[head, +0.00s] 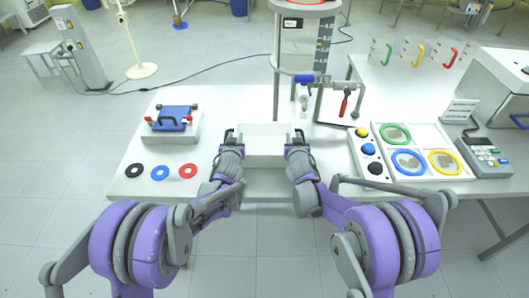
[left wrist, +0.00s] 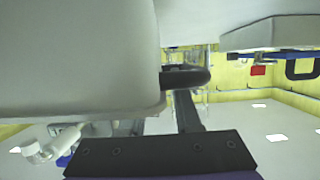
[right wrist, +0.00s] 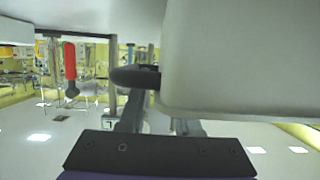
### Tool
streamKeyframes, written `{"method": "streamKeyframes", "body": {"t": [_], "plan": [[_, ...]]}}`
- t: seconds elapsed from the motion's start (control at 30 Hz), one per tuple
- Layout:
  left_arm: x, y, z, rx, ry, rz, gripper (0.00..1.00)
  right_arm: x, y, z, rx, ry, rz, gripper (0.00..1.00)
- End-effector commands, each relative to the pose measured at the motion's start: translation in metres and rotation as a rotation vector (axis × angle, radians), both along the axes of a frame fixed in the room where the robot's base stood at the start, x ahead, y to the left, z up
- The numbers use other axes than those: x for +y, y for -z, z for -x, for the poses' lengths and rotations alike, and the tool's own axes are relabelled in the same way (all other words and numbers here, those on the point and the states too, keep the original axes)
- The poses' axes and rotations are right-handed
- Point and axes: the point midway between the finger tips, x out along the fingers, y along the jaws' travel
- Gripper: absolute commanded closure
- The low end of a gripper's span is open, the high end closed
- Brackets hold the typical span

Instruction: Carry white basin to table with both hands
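The white basin (head: 265,160) is upright at the front middle of the white table (head: 130,180); whether its bottom touches the tabletop cannot be told. It has a dark handle at each side. My left gripper (head: 229,143) is at the left handle (left wrist: 188,78), which shows in the left wrist view beside the basin wall (left wrist: 75,60). My right gripper (head: 297,143) is at the right handle (right wrist: 135,77), beside the basin wall (right wrist: 240,60). In both wrist views one finger reaches the handle and the other passes behind the basin rim. The fingertips are hidden, so their grip is unclear.
A blue box (head: 175,115) on a white stand and several coloured rings are left of the basin. A reactor frame (head: 277,80) with a red-handled valve (head: 344,104) stands behind. Push buttons (head: 367,149), a ring tray (head: 458,176) and a keypad device (head: 487,158) are right.

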Motion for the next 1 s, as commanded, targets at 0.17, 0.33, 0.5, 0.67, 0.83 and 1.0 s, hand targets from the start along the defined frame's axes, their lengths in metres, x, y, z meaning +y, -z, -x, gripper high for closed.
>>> {"method": "streamKeyframes", "body": {"t": [0.17,0.33,0.5,0.67,0.83,1.0], "plan": [[0.0,0.0,0.0,0.0,0.0,0.0,0.65,0.0,0.0,0.0,0.0,0.0,0.0,0.65],[0.0,0.0,0.0,0.0,0.0,0.0,0.65,0.0,0.0,0.0,0.0,0.0,0.0,0.65],[0.0,-0.001,0.002,0.0,0.0,0.0,0.65,0.0,0.0,0.0,0.0,0.0,0.0,0.65],[0.0,-0.006,0.017,0.001,0.0,0.0,0.65,0.0,0.0,0.0,0.0,0.0,0.0,0.65],[0.0,-0.018,0.052,0.001,0.001,-0.001,0.65,0.0,0.0,0.0,0.0,0.0,0.0,0.65],[0.0,-0.029,0.085,0.0,0.001,0.0,0.65,0.0,0.0,0.0,0.0,0.0,0.0,0.65]]}}
